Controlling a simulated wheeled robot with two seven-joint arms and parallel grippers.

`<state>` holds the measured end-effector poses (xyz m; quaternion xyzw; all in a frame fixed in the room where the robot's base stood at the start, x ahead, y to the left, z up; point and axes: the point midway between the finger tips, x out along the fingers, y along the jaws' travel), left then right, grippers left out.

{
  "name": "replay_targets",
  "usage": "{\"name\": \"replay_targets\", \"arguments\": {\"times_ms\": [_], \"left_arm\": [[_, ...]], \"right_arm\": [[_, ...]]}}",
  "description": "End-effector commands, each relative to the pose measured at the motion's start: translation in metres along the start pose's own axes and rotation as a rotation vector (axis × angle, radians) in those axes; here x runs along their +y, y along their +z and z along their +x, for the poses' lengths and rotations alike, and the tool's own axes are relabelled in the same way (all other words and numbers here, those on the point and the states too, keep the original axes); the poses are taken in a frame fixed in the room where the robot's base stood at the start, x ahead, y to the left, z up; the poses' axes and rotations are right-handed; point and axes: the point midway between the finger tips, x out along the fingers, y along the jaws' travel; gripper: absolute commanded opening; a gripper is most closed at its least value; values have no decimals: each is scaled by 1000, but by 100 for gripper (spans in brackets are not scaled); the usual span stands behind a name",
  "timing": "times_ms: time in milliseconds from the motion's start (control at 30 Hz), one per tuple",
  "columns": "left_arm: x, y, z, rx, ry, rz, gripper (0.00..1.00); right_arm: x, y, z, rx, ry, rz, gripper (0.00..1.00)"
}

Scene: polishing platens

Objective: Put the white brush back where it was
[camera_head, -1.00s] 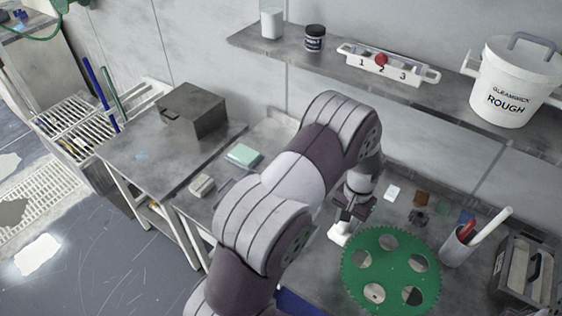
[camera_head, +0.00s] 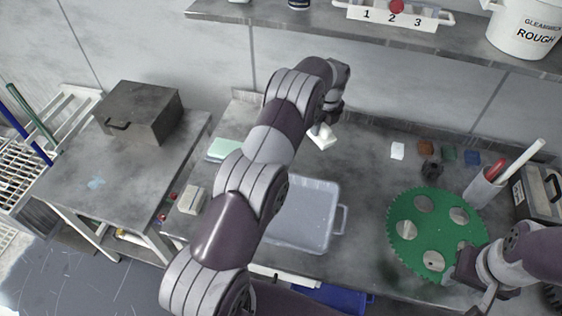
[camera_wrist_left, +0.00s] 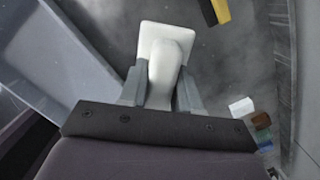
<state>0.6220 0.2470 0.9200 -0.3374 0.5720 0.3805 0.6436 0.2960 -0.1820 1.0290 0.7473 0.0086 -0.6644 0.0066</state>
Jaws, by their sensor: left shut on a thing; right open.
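The white brush (camera_head: 322,136) is in my left gripper (camera_head: 329,118), at the back of the bench beyond the clear tray. In the left wrist view my left gripper (camera_wrist_left: 161,92) is shut on the brush's rounded handle, and the square white head (camera_wrist_left: 166,38) points away from the wrist. The brush looks to be above the bench; I cannot tell how high. My right gripper (camera_head: 470,268) is open at the lower right edge of the green toothed disc (camera_head: 408,238). Its fingertips are hard to make out.
A clear tray (camera_head: 336,228) lies on the bench, partly behind my left arm. A cup (camera_head: 480,192) with sticks stands at the right. Small coloured blocks (camera_head: 448,153) line the back. A pale block (camera_head: 191,200) and a grey box (camera_head: 140,112) are left. The shelf (camera_head: 300,22) hangs above.

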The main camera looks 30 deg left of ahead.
Motion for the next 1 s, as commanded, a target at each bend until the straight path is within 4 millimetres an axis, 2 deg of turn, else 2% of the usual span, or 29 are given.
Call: {"name": "replay_targets", "arguments": {"times_ms": [133, 200, 300, 400, 500, 567, 800, 1000], "left_arm": [[18, 14, 20, 1, -4, 45, 0], [36, 26, 25, 3, -1, 44, 0], [60, 40, 45, 3, -2, 43, 0], [79, 52, 62, 3, -4, 44, 0], [90, 59, 73, 1, -5, 45, 0], [93, 60, 78, 1, -5, 47, 0], [93, 56, 115, 0, -6, 46, 0], [93, 56, 118, -1, -6, 45, 0]], "right_arm": [[0, 2, 14, 1, 0, 0, 43], [0, 0, -1, -1, 0, 0, 43], [0, -1, -10, 1, 0, 0, 43], [0, -2, -16, 1, 0, 0, 43], [0, -2, -18, 1, 0, 0, 43], [0, -2, -19, 0, 0, 0, 43], [0, -4, -29, 0, 0, 0, 43], [0, -3, -28, 0, 0, 0, 43]]}}
